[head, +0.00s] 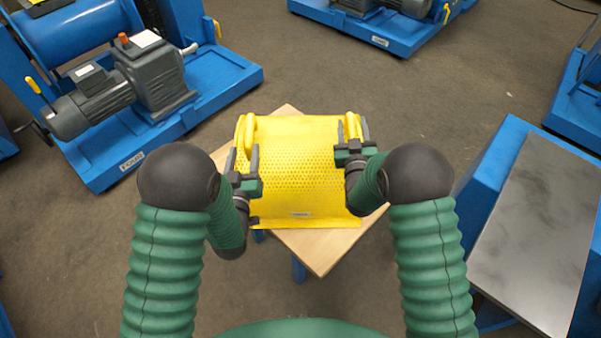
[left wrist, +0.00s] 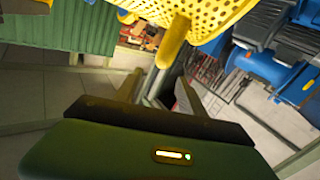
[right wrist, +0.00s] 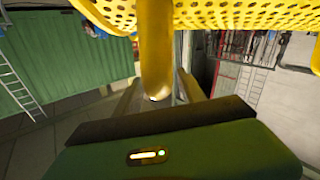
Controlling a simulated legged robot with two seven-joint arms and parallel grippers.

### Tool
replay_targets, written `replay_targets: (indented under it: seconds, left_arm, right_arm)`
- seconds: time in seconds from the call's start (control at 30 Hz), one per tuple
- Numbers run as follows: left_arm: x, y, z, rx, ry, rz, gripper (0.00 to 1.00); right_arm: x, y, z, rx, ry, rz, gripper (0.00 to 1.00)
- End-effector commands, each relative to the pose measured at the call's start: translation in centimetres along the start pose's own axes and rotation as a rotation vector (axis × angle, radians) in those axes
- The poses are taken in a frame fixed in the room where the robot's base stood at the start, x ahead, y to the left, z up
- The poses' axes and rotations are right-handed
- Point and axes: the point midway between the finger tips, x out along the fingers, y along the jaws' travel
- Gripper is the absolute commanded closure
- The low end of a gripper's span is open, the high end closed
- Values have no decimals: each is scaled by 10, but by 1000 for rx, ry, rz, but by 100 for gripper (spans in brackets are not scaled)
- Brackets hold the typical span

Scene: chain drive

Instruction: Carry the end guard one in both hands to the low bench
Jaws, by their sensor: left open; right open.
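The end guard one (head: 297,177) is a yellow perforated cover with a handle on each side. It rests on a small wooden-topped bench (head: 321,254). My left gripper (head: 246,165) is at the guard's left handle (head: 249,134), its open fingers on either side of it. My right gripper (head: 357,138) is open at the right handle (head: 352,126). In the left wrist view the handle (left wrist: 174,42) reaches down between the fingers. In the right wrist view the other handle (right wrist: 155,50) does the same. Contact between fingers and handles cannot be told.
A blue bench with a dark grey metal top (head: 533,235) stands at the right. A blue machine with a grey motor (head: 150,75) stands at the upper left. Another blue machine base (head: 375,30) is at the back. Brown floor (head: 440,110) lies open between them.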

Motion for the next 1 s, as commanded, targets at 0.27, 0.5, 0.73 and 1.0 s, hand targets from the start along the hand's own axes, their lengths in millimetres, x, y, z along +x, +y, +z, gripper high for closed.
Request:
replay_targets:
  seconds: [0.27,0.5,0.73,1.0]
  left_arm:
    - [-20,0,0,0,0,-1,53]
    - [-20,0,0,0,0,-1,53]
    - [-19,0,0,0,0,-1,53]
    - [-19,0,0,0,0,-1,53]
  right_arm:
    - [-12,0,1,0,-3,-1,53]
    - [-71,-1,2,0,-5,-2,53]
    - [-113,-1,2,0,-3,-1,53]
    - [-120,0,1,0,-1,0,53]
